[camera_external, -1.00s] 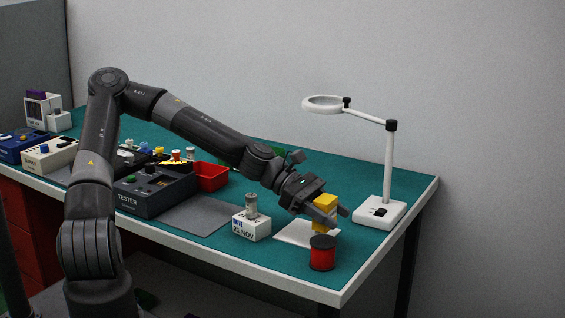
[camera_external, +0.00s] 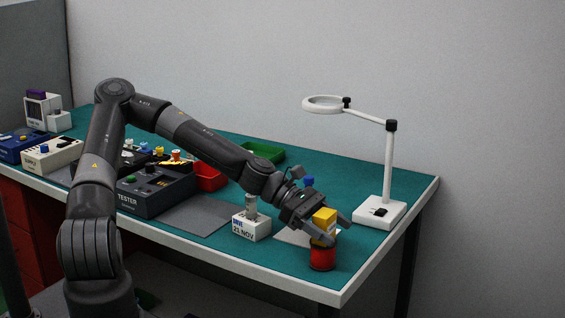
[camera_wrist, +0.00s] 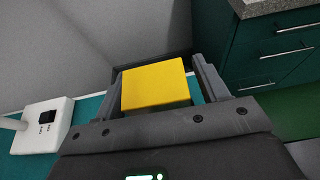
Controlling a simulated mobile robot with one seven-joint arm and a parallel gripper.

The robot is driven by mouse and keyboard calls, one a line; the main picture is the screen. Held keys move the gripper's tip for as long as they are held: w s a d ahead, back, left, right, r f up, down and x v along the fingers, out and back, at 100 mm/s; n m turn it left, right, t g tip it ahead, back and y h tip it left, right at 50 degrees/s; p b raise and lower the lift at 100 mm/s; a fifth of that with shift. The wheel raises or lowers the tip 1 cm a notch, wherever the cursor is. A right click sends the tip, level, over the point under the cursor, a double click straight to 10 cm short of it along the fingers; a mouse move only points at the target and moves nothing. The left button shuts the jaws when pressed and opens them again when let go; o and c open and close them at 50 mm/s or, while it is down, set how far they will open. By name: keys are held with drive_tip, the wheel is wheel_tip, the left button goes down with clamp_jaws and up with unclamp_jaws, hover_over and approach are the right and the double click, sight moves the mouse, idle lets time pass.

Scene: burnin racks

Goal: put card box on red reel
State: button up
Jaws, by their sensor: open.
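The card box is a yellow block (camera_external: 325,217) directly over the red reel (camera_external: 322,259) in the external view and appears to rest on it. The reel stands upright near the table's front right corner, its top partly hidden by my gripper and the box. My gripper (camera_external: 337,231) is open, with one finger on each side of the box. In the wrist view the yellow box (camera_wrist: 156,86) lies between the fingers, close to the left one, with a gap at the right one. The reel is hidden there.
A white magnifier lamp base (camera_external: 379,212) stands right of my gripper. A white labelled block with a metal cylinder (camera_external: 251,226) stands to the left. A pale sheet (camera_external: 290,236) lies under my gripper. A green tray (camera_external: 262,151) and red bin (camera_external: 210,178) are farther back.

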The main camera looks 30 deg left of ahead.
drive_tip(key=shift+r, duration=0.1)
drive_tip(key=v, duration=1.2)
idle(0.4)
